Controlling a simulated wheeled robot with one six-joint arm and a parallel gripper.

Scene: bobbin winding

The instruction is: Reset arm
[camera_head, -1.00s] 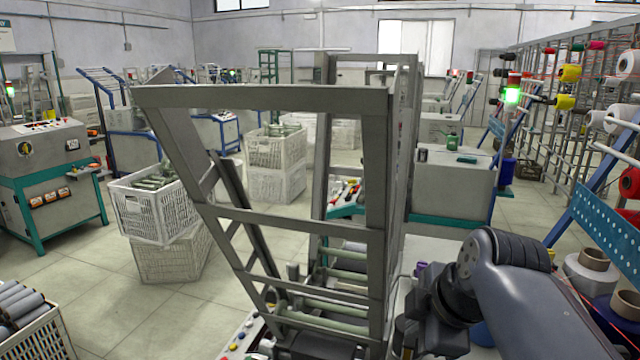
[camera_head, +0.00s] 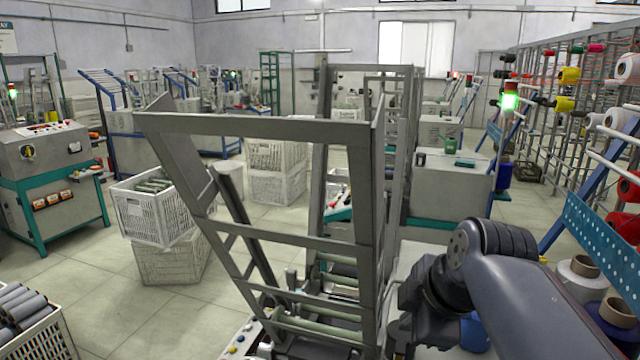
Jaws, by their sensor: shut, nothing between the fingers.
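My dark grey arm comes in from the lower right of the head view and bends down behind the right side of a grey metal frame (camera_head: 262,127). My gripper is not visible; the wrist end of the arm runs down to the bottom edge of the picture, partly behind the frame's upright. I cannot see the fingers or anything at them. The frame stands upright and leans open at the top, with several greenish rollers (camera_head: 322,331) low inside it.
White crates (camera_head: 160,215) are stacked left of the frame, and a crate of dark rolls (camera_head: 32,335) is at the lower left. A blue perforated rack (camera_head: 598,236) with cones (camera_head: 578,275) stands right of my arm. The tiled floor (camera_head: 110,290) at left is open.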

